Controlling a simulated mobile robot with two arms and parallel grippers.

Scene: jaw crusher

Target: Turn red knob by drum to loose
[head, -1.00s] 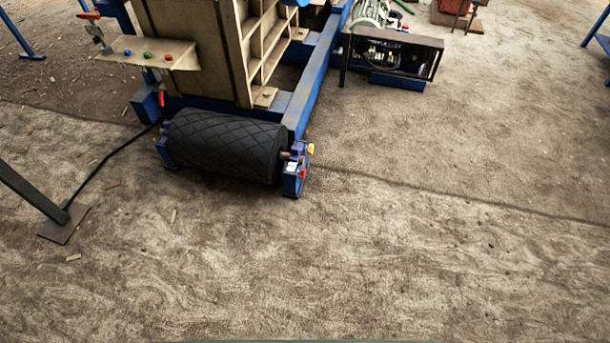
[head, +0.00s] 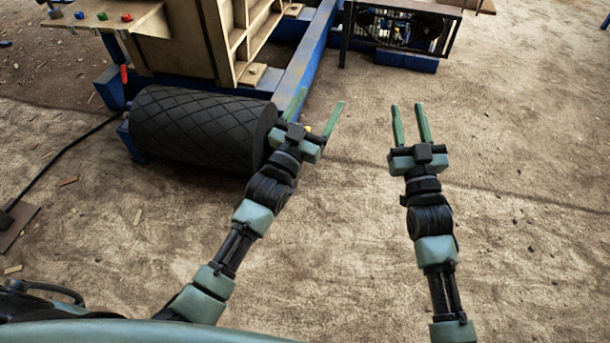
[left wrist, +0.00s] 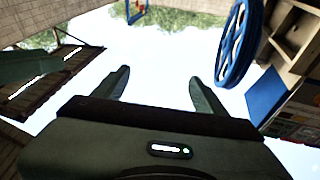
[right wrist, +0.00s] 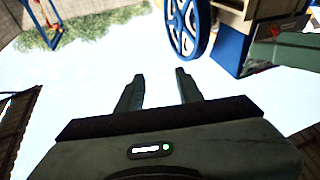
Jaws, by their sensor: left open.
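The dark ribbed drum (head: 200,128) lies at the left centre of the head view, at the end of the blue frame. My left gripper (head: 321,97) is just right of the drum's right end, open and empty, fingers pointing away from me. The gripper and its wrist cover the blue bracket there, so its red knob is hidden. A small yellow bit (head: 308,129) shows beside the gripper. My right gripper (head: 407,105) is further right over bare ground, its fingers apart and empty. Both wrist views show empty fingers against the sky, with no knob in sight.
A red handle (head: 124,75) stands behind the drum's left end. A black cable (head: 66,155) runs along the ground at left. A caged motor unit (head: 400,30) stands at the back. The ground at right is clear.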

